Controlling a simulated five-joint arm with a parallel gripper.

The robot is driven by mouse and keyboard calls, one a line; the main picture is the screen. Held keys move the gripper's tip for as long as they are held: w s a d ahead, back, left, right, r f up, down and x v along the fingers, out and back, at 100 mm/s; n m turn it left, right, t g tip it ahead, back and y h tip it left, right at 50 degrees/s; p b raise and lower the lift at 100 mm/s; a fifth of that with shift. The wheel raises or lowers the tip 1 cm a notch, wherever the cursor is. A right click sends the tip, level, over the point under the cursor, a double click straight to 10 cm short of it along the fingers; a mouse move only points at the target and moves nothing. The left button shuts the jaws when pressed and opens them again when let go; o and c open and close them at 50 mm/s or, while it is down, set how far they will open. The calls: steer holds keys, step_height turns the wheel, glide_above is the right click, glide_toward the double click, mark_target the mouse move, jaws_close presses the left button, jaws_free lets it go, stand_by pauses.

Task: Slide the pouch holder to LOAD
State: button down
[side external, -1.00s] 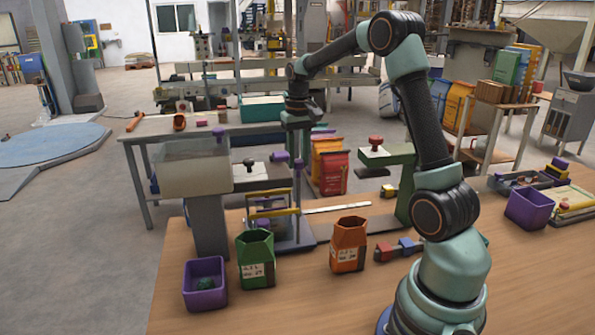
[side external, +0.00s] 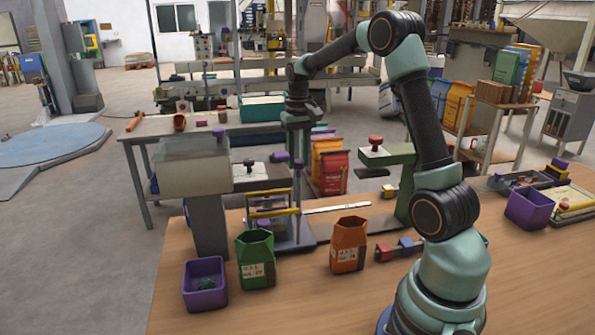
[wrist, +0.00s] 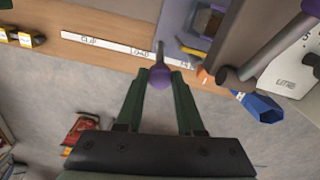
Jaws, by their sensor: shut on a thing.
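The knob's rod crosses just right of the LOAD word.
A green pouch (side external: 255,262) and an orange pouch (side external: 348,247) stand open on the wooden table near the holder. A purple bin (side external: 205,285) is at the front left. A green press with a red knob (side external: 375,141) stands to the right. A blue hexagonal part (wrist: 262,107) is right of my gripper.

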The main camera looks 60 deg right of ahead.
steer(key=shift+r, duration=0.1)
steer(key=s+d, duration=0.9)
steer(key=shift+d, duration=0.15)
steer(key=shift+s, duration=0.1)
steer(key=c, duration=0.5)
jaws_free()
step_height(320, 180, up, 12)
